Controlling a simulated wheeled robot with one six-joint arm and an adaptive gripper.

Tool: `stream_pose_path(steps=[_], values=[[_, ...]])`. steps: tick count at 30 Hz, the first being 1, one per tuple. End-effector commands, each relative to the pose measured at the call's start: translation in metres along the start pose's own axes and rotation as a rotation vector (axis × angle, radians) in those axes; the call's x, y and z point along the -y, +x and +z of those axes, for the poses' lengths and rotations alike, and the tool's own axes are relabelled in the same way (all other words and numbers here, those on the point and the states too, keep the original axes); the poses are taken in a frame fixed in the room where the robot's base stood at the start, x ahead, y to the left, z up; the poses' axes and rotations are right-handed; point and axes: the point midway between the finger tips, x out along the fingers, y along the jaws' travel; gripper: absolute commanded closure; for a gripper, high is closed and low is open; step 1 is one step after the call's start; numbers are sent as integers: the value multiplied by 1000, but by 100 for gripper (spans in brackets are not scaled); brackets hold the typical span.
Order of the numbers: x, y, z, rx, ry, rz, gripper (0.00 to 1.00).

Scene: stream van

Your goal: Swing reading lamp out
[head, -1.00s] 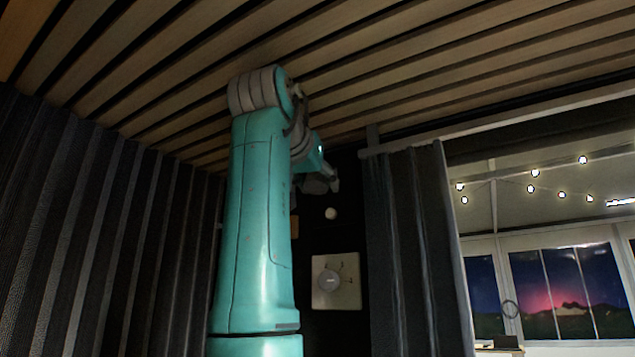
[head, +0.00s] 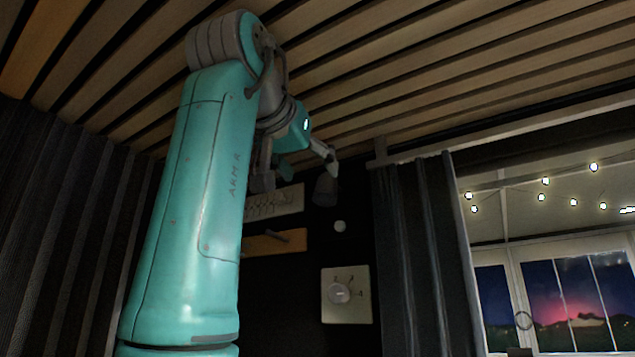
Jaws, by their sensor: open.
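A dark grey cup-shaped piece (head: 325,190), which looks like the reading lamp's shade, shows against the dark back wall in the head view. Its arm or mount cannot be made out. My gripper (head: 297,172) is open, high up near the slatted ceiling. One finger ends just above the shade in the picture and the other is lower to the left. The shade does not appear held; whether a finger touches it I cannot tell. My own arm covers much of the left and middle of the view.
A small pale round knob (head: 340,226) is below the shade. A cream dial panel (head: 360,314) is lower on the wall. An orange-brown wooden piece (head: 262,245) and a pale panel (head: 290,198) are left. A dark curtain (head: 415,250) hangs right, beside the window.

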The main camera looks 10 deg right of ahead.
Motion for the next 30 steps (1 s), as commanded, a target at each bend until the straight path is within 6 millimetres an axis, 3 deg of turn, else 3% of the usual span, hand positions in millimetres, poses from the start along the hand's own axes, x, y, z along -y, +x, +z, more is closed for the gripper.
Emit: stream_pose_path(steps=[4, 11, 18, 24, 30], values=[[0, -17, 0, 0, 0, -1, 28], [0, -25, 0, 1, 0, 0, 28], [0, -23, 0, -9, -1, 1, 28], [-1, -14, -2, -125, -2, 2, 28], [-1, 0, -6, -136, -2, 3, 28]])
